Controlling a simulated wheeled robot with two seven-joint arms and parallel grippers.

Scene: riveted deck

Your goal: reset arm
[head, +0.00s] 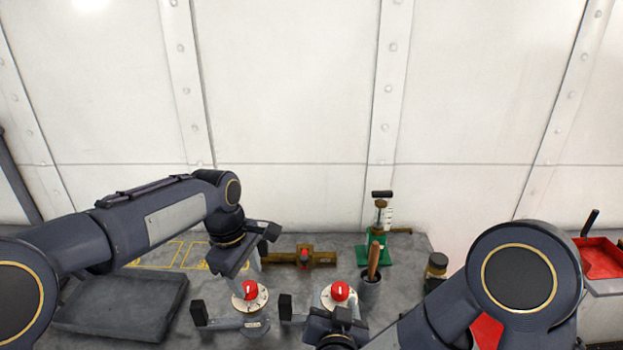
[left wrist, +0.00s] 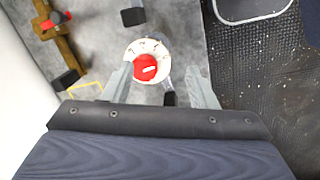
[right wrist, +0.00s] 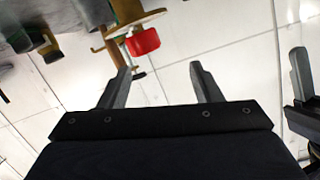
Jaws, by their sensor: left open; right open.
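My left gripper (head: 252,262) is over the middle of the grey table, pointing down. In the left wrist view, its two fingers (left wrist: 160,87) are spread with nothing held. A round white dial with a red knob (left wrist: 148,68) shows beyond and between them; the head view shows this dial (head: 250,291) below the gripper. My right gripper shows in the right wrist view (right wrist: 162,82) with its fingers apart and empty. In the head view, my right arm comes in from the right and its dark wrist end is at the bottom edge; the fingertips there are hard to make out.
A second red-knobbed dial (head: 339,293) stands beside the first. Behind are a brown wooden piece (head: 300,258), a green stand (head: 377,250) and a grey cup (head: 370,290) holding a wooden handle. A grey tray (head: 120,308) lies left, a red tray (head: 602,258) far right. A riveted wall closes the back.

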